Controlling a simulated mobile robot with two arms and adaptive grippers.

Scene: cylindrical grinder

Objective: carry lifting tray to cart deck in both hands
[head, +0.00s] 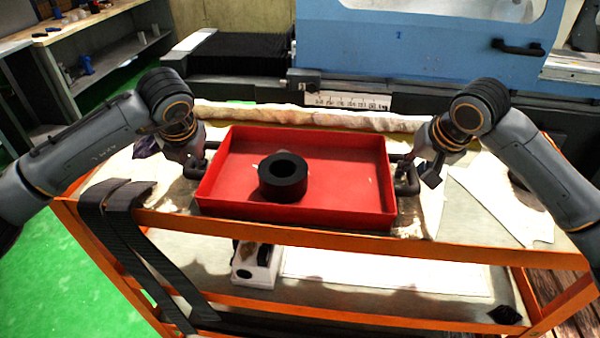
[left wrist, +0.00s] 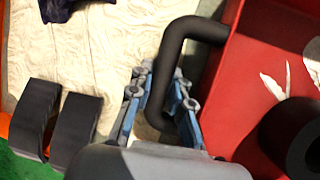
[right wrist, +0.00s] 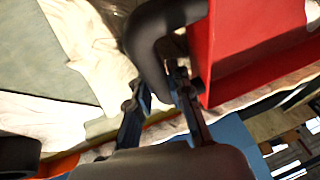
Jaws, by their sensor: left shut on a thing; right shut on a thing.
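The red lifting tray (head: 330,170) is at the middle of the cart's top deck (head: 480,235) in the head view, with a black ring (head: 284,178) inside it. Whether the tray touches the deck or hangs just above it I cannot tell. My left gripper (head: 194,165) is shut on the black handle at the tray's left side; the left wrist view shows the fingers (left wrist: 165,110) around that handle (left wrist: 172,60). My right gripper (head: 425,165) is at the right handle; the right wrist view shows its fingers (right wrist: 165,95) shut on the handle (right wrist: 150,45).
Black straps (head: 110,205) hang over the cart's front left edge. Cloths and a pale sheet (head: 505,205) lie on the deck. A rolled cloth (head: 310,117) lies behind the tray. The blue grinder (head: 420,45) stands behind the cart. A lower shelf (head: 390,275) holds a small white object (head: 257,265).

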